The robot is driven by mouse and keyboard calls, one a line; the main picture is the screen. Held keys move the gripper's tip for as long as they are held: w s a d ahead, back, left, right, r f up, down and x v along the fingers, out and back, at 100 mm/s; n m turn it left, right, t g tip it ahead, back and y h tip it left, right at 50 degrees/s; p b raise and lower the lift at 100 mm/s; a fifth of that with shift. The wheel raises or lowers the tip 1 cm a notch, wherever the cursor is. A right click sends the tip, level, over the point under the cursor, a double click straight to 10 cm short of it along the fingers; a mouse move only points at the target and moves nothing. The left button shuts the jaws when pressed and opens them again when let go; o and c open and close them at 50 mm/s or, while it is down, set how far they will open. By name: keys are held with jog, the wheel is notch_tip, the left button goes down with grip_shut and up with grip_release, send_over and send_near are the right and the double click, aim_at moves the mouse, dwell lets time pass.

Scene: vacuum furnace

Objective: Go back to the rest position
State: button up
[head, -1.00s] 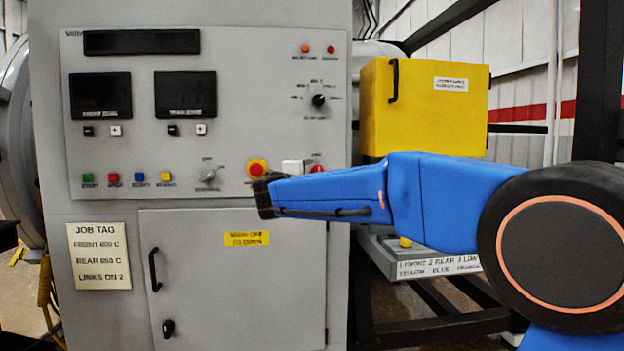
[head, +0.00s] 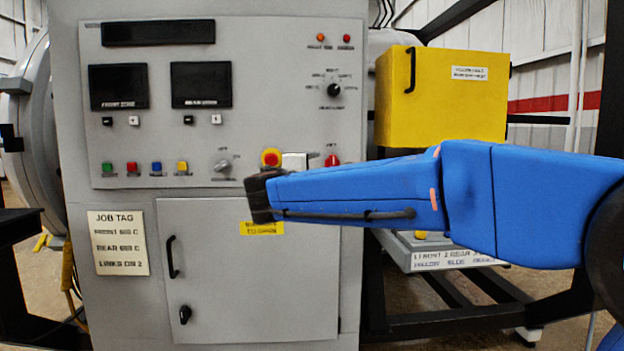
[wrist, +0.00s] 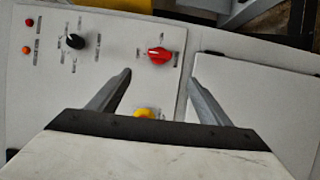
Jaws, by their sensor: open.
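My blue arm reaches in from the right in the head view, in front of the grey furnace control cabinet (head: 262,135). Its dark end is near the lower right of the control panel, just below the red and yellow button (head: 271,157). The fingers cannot be made out in the head view. In the wrist view my gripper (wrist: 158,78) is open, its two grey fingers spread with nothing between the tips. The panel lies beyond the fingers, with a red rotary switch (wrist: 159,55) and a black knob (wrist: 75,41). A yellow part shows low between the fingers, partly hidden.
A yellow box (head: 440,100) stands right of the cabinet, behind my arm. A labelled shelf (head: 440,255) sits below my arm on a dark frame. The cabinet door (head: 250,285) is shut, with a job tag (head: 118,243) at its left. Floor shows at the lower right.

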jog(key=s+d+f+m+g, duration=0.3)
jog(key=s+d+f+g, duration=0.1)
jog(key=s+d+f, duration=0.6)
jog(key=s+d+f+m+g, duration=0.35)
jog(key=s+d+f, duration=0.3)
jog(key=d, duration=0.65)
jog(key=s+f+m+g+y, duration=0.2)
jog(key=s+f+m+y, duration=0.1)
jog(key=s+f, duration=0.6)
jog(key=s+f+m+g+y, duration=0.2)
jog(key=s+f+m+y, duration=0.2)
jog(key=s+f, duration=0.6)
jog(key=s, duration=0.7)
jog(key=shift+a+f, duration=0.3)
jog(key=shift+a, duration=0.1)
jog(key=shift+c, duration=0.6)
